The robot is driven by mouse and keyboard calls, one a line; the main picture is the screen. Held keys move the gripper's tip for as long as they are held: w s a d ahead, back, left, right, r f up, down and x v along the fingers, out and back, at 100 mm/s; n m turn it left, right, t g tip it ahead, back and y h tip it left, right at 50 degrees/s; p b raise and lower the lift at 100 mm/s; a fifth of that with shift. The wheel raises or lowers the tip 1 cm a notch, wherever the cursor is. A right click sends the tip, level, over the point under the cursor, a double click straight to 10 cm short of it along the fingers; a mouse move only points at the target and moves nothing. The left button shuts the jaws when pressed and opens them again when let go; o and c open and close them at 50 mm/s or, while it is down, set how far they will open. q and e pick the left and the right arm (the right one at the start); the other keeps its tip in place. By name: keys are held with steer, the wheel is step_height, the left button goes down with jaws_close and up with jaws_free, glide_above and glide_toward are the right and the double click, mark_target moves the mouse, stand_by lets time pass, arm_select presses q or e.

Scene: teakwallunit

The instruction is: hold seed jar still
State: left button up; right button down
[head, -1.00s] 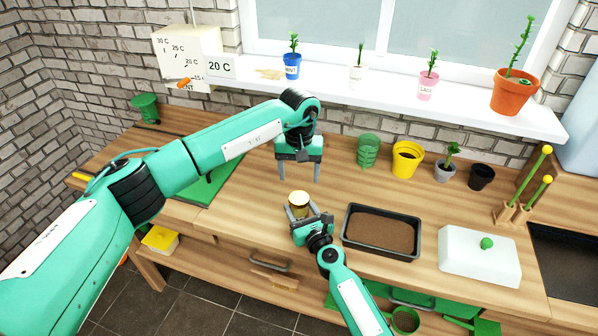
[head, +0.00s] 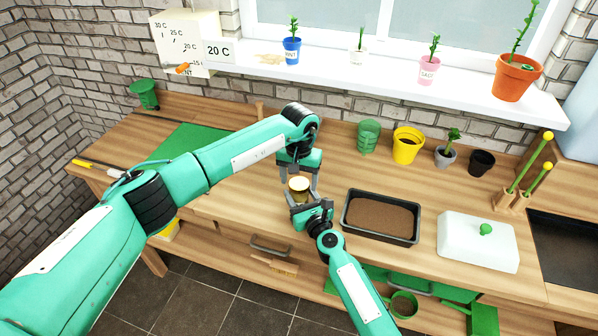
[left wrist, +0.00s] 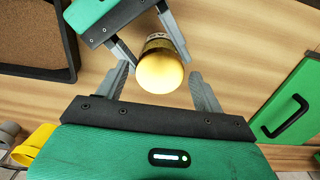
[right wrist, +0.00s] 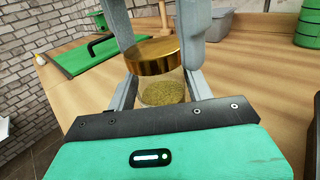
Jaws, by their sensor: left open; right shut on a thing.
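My right gripper (head: 301,207) is shut on the jar's body from the front. My left gripper (head: 299,178) is above and behind the jar, open, with a finger on either side of the lid. In the left wrist view the lid (left wrist: 160,73) lies between the left fingertips, with gaps on both sides.
A black tray of soil (head: 382,218) stands just right of the jar. A white box with a green knob (head: 478,242) is farther right. Several pots, including a yellow one (head: 407,148), line the back.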

arm_select(q)
steer(key=shift+c, duration=0.2)
steer(key=c, duration=1)
